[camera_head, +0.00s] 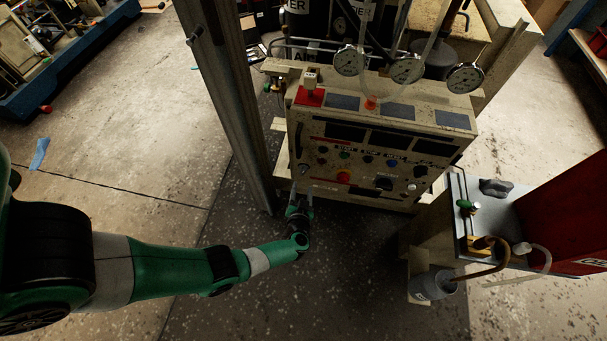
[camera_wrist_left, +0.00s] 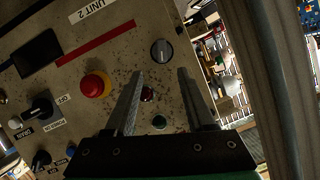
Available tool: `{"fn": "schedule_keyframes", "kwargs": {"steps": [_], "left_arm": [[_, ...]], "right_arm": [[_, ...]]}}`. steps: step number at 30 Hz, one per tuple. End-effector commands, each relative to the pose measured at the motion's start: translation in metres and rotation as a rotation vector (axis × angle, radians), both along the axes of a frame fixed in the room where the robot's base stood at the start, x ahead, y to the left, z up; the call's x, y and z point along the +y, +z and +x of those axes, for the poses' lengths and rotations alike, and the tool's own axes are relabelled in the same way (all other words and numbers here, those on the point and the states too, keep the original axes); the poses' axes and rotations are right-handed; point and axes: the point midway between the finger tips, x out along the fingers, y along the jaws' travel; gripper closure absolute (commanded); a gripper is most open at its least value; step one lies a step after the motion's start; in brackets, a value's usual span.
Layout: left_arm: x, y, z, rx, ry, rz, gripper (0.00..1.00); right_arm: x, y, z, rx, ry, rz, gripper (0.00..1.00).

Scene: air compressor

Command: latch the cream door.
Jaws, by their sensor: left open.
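The cream door (camera_head: 365,155) is the control panel front of the compressor unit, with rows of knobs and buttons. It fills the left of the left wrist view (camera_wrist_left: 110,52). I cannot tell whether it sits fully flush. A grey round knob (camera_wrist_left: 161,52) with a pale pointer line is near the door's edge in the wrist view; which knob is the latch is not clear. My left gripper (camera_head: 299,190) is at the door's lower left corner. In the wrist view its open, empty fingers (camera_wrist_left: 161,76) point towards the grey knob, which appears just beyond and between the tips.
A grey metal post (camera_head: 235,110) stands close left of the door. Gauges (camera_head: 407,68) rise above the panel. A red emergency button (camera_wrist_left: 95,84) is beside the fingers. At right are a small bench (camera_head: 485,215) and a red cabinet (camera_head: 575,215). The floor at left is mostly clear.

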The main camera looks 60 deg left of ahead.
Motion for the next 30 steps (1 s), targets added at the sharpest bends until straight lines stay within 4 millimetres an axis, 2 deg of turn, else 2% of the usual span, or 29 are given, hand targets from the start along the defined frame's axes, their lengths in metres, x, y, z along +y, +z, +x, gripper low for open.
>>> {"fn": "schedule_keyframes", "kwargs": {"steps": [1,3,10,15,23,26,30], "left_arm": [[0.01,-0.012,0.003,-0.002,0.007,0.0,0.45],[0.023,-0.019,0.011,-0.002,0.007,0.0,0.45],[0.063,-0.036,0.033,-0.002,0.005,0.001,0.45],[0.077,-0.038,0.041,0.0,0.001,0.0,0.45],[0.079,-0.035,0.042,0.001,0.001,0.0,0.45],[0.079,-0.035,0.042,0.001,0.001,0.0,0.59],[0.078,-0.035,0.042,0.0,0.001,0.0,0.85]], "right_arm": [[0.0,-0.015,0.0,0.001,0.0,0.0,1.0],[0.0,-0.029,0.0,0.001,0.0,0.0,1.0],[0.0,-0.064,0.0,0.001,0.0,0.0,1.0],[0.0,-0.073,0.0,0.001,0.0,0.0,1.0],[0.0,-0.072,0.0,0.0,0.0,0.0,1.0],[0.0,-0.072,0.0,0.0,0.0,0.0,1.0],[0.0,-0.072,0.0,0.0,0.0,0.0,1.0]]}}
